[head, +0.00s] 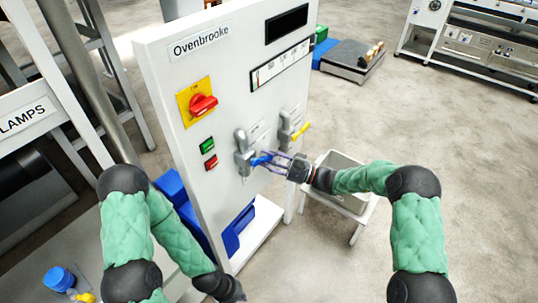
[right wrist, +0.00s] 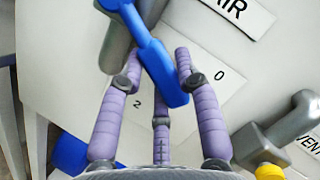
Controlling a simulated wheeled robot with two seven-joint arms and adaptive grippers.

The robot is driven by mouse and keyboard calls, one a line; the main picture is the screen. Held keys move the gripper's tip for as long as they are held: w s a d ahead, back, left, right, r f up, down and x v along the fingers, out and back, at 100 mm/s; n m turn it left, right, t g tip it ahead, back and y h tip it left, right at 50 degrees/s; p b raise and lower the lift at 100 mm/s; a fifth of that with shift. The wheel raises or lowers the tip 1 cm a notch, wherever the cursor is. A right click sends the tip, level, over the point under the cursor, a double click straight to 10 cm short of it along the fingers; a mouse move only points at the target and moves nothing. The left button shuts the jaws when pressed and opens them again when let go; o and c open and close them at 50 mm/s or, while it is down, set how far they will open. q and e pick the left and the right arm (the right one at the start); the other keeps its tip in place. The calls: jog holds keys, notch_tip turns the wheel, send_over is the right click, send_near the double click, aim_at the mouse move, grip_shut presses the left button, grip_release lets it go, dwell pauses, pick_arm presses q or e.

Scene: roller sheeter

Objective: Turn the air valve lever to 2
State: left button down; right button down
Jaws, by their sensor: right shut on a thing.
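The air valve (head: 243,152) is a grey body on the white panel with a blue lever (head: 262,160). In the right wrist view, the blue lever (right wrist: 152,55) slants down to the right under the AIR label (right wrist: 234,8). Its free end lies between the printed 2 (right wrist: 137,103) and 0 (right wrist: 216,75) and covers part of the scale. My right gripper (head: 268,161) is shut on the lever, its purple fingers (right wrist: 157,68) on either side. My left gripper (head: 233,290) hangs low at the bottom of the head view; its fingers are not clear.
A vent valve with a yellow lever (head: 301,129) sits just right of the air valve. A red rotary switch (head: 203,104) and green and red buttons are to the left. A grey bin (head: 345,188) on a white stand is beside the panel, close under my right arm.

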jog(key=shift+s+a+f+m+t+y+p, duration=0.1)
jog(key=shift+s+a+f+m+t+p, duration=0.35)
jog(key=shift+m, duration=0.8)
jog(key=shift+s+a+f+m+t+y+p, duration=0.1)
jog(key=shift+s+f+m+t+p, duration=0.3)
jog(key=shift+m, duration=0.9)
jog(key=shift+s+a+f+m+t+y+p, duration=0.15)
jog(key=shift+s+a+f+m+t, duration=0.25)
jog(key=shift+m+t, duration=0.6)
jog(key=shift+d+m+g, duration=0.1)
jog(key=shift+m+g, duration=0.15)
jog(key=shift+m, duration=0.1)
jog(key=c, duration=0.9)
grip_release()
jog(key=shift+o, duration=0.2)
jog(key=v, duration=1.2)
